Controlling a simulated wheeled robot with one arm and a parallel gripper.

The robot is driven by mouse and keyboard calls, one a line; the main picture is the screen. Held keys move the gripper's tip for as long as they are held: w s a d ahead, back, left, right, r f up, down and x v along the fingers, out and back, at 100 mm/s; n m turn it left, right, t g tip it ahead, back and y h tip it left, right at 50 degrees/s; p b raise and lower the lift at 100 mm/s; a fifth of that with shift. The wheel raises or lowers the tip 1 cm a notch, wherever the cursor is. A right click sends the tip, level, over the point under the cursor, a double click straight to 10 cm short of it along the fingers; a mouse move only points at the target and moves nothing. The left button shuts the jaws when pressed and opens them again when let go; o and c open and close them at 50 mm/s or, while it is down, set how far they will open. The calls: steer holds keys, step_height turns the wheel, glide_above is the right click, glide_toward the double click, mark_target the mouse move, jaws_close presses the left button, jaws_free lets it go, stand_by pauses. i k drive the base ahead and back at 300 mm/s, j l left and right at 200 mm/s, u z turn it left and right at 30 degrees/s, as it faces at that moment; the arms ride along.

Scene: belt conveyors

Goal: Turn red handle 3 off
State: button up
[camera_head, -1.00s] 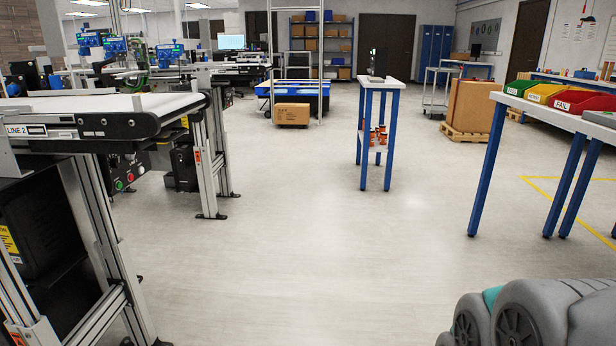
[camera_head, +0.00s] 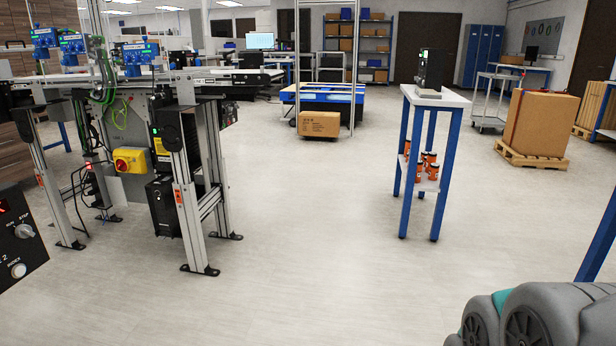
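A yellow switch box (camera_head: 139,155) with a red rotary handle (camera_head: 122,164) is fixed to a grey panel on the conveyor frame at left. No number can be read on it, so I cannot tell whether it is handle 3. Its on or off position is too small to make out. My gripper is out of view; only grey rounded parts, which look like my own arm, show at the lower right.
Aluminium conveyor legs (camera_head: 190,200) stand right of the switch box, with feet on the floor. A black control panel (camera_head: 18,240) juts in at the left edge. A blue-legged stand (camera_head: 408,165) is right of centre. The middle floor is clear.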

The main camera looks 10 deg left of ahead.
mark_target(122, 166)
steer(key=i+j+u, duration=0.15)
steer(key=i+u, duration=0.75)
steer(key=i, duration=0.15)
steer(key=i+l+u, duration=0.2)
steer(key=i+u, duration=0.3)
steer(key=i+l+u, duration=0.45)
steer(key=i+j+u, duration=0.15)
steer(key=i, duration=0.55)
steer(key=i+j+u, duration=0.15)
steer(key=i, duration=0.55)
steer(key=j, duration=0.1)
